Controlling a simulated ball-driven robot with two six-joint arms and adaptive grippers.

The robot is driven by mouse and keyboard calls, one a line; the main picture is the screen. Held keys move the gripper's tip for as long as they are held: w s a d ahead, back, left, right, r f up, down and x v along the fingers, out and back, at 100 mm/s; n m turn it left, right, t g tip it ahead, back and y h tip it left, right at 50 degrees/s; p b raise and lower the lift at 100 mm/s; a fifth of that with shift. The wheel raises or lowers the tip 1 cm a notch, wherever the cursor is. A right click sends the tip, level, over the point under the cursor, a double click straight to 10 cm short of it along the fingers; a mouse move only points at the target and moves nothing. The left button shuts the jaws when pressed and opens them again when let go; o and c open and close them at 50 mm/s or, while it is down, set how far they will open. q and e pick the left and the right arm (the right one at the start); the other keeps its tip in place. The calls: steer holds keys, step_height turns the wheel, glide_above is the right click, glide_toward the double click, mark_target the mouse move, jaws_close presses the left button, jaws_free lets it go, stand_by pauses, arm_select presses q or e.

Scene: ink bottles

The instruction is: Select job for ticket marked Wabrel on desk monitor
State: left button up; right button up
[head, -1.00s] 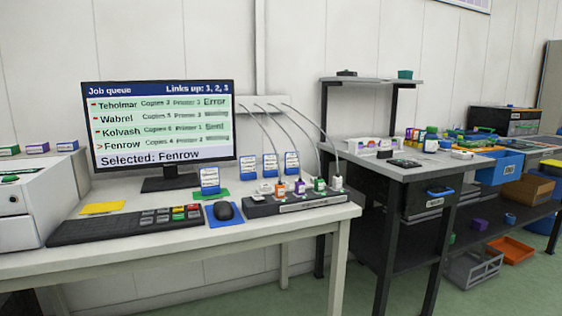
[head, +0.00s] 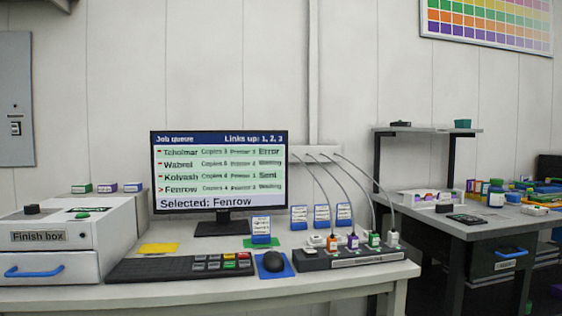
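The desk monitor (head: 219,172) stands at the back of the white desk and shows a job queue. Its rows read Teholmar, Wabrel, Kolvash and Fenrow. A marker sits beside the Fenrow row, and the bottom line reads "Selected: Fenrow". The Wabrel row (head: 180,165) is second from the top. A dark keyboard (head: 150,268) with several grey, red, green and yellow keys (head: 222,262) lies in front of the monitor. A black mouse (head: 273,261) rests on a blue pad to its right. Neither of my grippers shows in the head view.
A white printer-like unit marked "Finish box" (head: 50,237) stands at the desk's left. A dark hub (head: 350,257) with coloured plugs and grey cables lies right of the mouse. Small cards in blue stands (head: 261,230) are near it. A grey side table (head: 480,226) stands at the right.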

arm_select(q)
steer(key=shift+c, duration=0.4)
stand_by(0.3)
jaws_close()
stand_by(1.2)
